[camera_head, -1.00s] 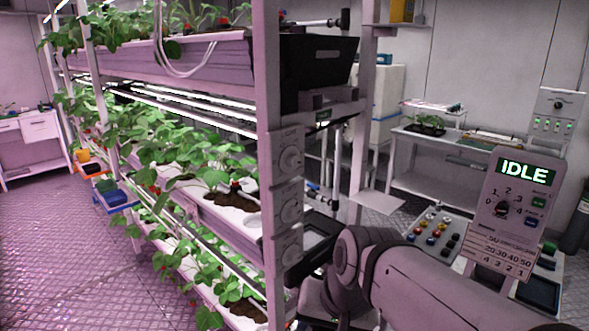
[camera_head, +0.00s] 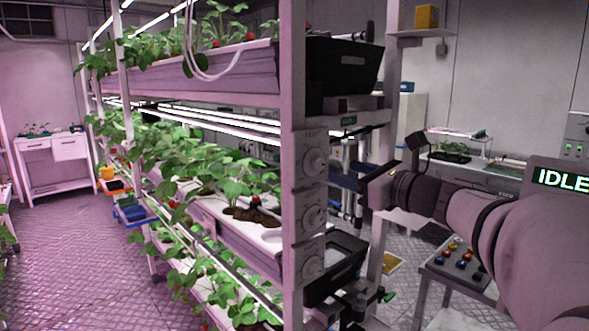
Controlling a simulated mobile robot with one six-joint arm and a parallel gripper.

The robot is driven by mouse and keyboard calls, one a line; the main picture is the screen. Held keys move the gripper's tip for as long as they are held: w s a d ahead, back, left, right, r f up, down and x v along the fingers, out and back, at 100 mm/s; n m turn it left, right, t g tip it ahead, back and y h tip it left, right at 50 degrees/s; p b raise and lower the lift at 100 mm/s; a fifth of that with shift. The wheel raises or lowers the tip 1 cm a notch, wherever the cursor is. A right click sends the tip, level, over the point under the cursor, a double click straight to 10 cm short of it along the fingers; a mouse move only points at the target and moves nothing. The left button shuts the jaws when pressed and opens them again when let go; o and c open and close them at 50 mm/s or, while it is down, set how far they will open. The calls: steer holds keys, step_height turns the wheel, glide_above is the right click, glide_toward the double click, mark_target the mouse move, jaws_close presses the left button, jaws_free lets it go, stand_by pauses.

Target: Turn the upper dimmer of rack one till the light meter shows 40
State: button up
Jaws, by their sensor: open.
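The rack's white end post (camera_head: 292,240) carries a panel of three round grey dimmer knobs. The upper dimmer (camera_head: 315,162) is at the top, with another knob (camera_head: 313,215) below it and the lowest one (camera_head: 312,262) under that. Their pointer settings are too small to read. My gripper (camera_head: 345,176) is open, just right of the panel at about the upper dimmer's height, apart from it in the picture. Its fingertips are dark and hard to make out. I cannot pick out a light meter reading of a number.
Strawberry plants fill the rack's tiers (camera_head: 230,180). Black bins (camera_head: 345,75) sit at its end. A button table (camera_head: 455,262) stands low right. The floor aisle (camera_head: 70,250) at left is clear.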

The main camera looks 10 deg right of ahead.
mark_target(322, 165)
steer(key=p+x, duration=0.1)
steer(key=x, duration=0.5)
steer(key=shift+w+a, duration=0.15)
steer(key=shift+a, duration=0.1)
